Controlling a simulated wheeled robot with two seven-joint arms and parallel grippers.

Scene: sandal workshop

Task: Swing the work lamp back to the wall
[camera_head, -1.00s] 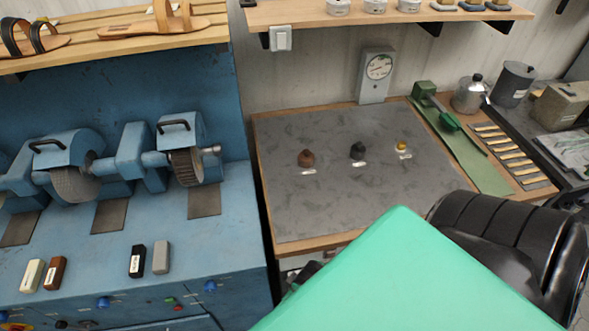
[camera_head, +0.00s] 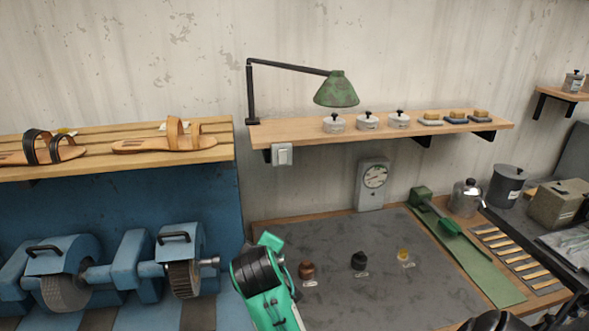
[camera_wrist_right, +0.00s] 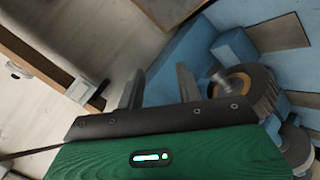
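The work lamp stands at the left end of the wall shelf in the head view. It has a green conical shade (camera_head: 336,90) and a dark arm (camera_head: 290,66) on an upright post (camera_head: 251,92). The arm reaches right, so the shade hangs above the shelf, over the lidded tins. In the right wrist view my right gripper (camera_wrist_right: 158,70) has its two fingers apart with nothing between them. It is away from the lamp, which that view does not show. My left gripper is not in view.
A wooden shelf (camera_head: 300,131) holds lidded tins (camera_head: 367,121) and brushes. A switch (camera_head: 282,154) sits below it. A blue grinding machine (camera_head: 130,268) stands left, also in the wrist view (camera_wrist_right: 190,70). Small pots stand on the grey bench mat (camera_head: 400,290). The wall around the lamp is clear.

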